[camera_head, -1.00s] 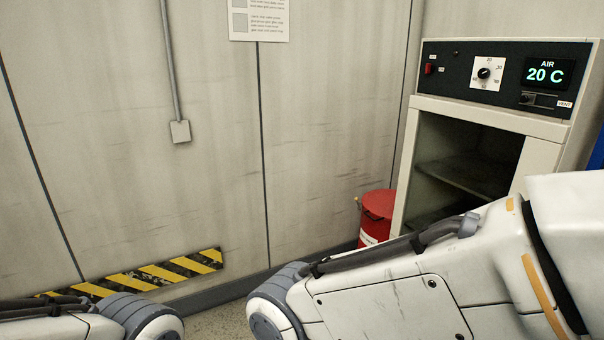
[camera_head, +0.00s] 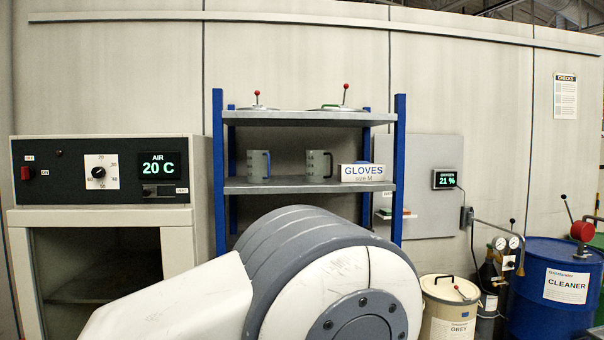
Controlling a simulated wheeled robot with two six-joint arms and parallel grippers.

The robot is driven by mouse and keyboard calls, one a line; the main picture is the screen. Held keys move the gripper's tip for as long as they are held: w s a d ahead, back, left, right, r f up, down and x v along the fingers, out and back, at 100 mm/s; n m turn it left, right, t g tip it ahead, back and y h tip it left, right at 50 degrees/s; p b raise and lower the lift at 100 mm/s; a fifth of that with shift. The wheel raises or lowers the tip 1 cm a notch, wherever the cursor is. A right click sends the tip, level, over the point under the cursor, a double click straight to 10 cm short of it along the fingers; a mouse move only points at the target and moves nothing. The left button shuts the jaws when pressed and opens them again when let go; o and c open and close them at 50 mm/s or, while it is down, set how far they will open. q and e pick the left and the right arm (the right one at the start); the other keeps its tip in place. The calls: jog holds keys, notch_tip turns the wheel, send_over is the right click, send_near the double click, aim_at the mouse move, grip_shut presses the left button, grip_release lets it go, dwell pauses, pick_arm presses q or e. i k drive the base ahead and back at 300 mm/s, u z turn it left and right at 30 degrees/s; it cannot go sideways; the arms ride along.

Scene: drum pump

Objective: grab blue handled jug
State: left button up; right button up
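Two grey jugs stand upright on the middle shelf of a blue-posted rack. The left jug (camera_head: 258,166) has a handle on its right side that looks blue. The right jug (camera_head: 319,165) has a handle on its right side that looks darker; its colour is hard to tell at this size. Neither of my grippers is in view. A large white and grey link of my own arm fills the lower middle and hides the lower part of the rack.
A box of gloves (camera_head: 367,173) sits right of the jugs. Lids with red knobs lie on the top shelf (camera_head: 300,117). An oven cabinet (camera_head: 105,170) stands left. A cream drum (camera_head: 450,310), gas gauges (camera_head: 507,243) and a blue cleaner drum (camera_head: 550,310) stand right.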

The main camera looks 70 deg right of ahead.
aim_at(259, 167)
jog(key=z, duration=1.6)
jog(key=i, duration=1.65)
